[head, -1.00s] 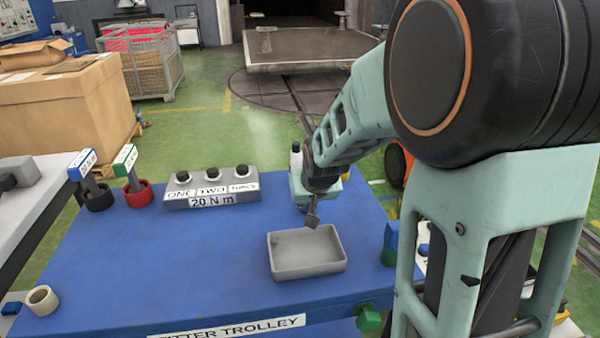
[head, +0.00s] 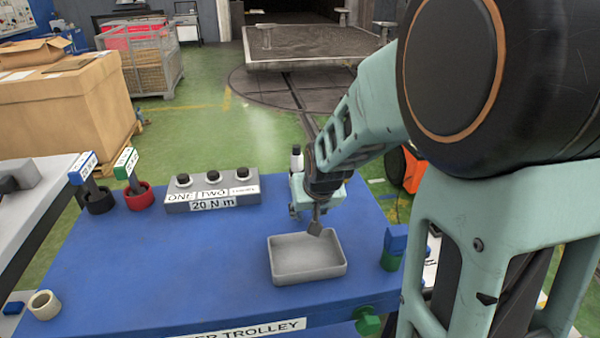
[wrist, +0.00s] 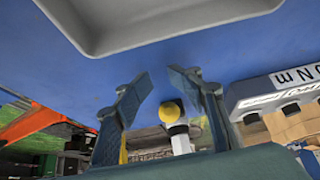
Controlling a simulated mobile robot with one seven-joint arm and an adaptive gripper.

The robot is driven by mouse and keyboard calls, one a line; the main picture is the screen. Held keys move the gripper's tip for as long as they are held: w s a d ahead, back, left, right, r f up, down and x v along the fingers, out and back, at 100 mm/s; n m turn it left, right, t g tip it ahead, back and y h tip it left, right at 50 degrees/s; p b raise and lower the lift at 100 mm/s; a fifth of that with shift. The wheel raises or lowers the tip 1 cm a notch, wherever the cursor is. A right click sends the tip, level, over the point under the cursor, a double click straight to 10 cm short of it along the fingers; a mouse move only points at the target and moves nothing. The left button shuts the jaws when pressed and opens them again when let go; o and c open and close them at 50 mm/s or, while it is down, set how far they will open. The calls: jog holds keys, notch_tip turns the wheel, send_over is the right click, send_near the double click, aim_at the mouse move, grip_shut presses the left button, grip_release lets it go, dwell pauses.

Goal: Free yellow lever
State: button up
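My gripper (head: 316,222) hangs just behind and above the grey tray on the blue trolley. In the wrist view my gripper (wrist: 160,76) has its two fingers apart, with no object clearly held. A yellow round end (wrist: 171,112) on a white cylinder shows in the gap between the fingers, seemingly beyond them. Another small yellow patch (wrist: 123,150) shows beside the left finger. I cannot tell whether either is the yellow lever. No yellow lever is recognisable in the head view; my arm hides part of the trolley's right side.
The grey tray (head: 275,262) looks empty. A grey block with three black knobs (head: 211,199) stands behind it to the left. Black (head: 99,203) and red (head: 139,201) rings hold tools at far left. A blue-green piece (head: 393,246) stands right. The trolley's left middle (head: 150,265) is clear.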

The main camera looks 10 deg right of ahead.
jog(key=shift+p+v, duration=1.05)
jog(key=shift+v, duration=1.05)
jog(key=shift+w+r, duration=0.1)
jog(key=shift+w, duration=0.1)
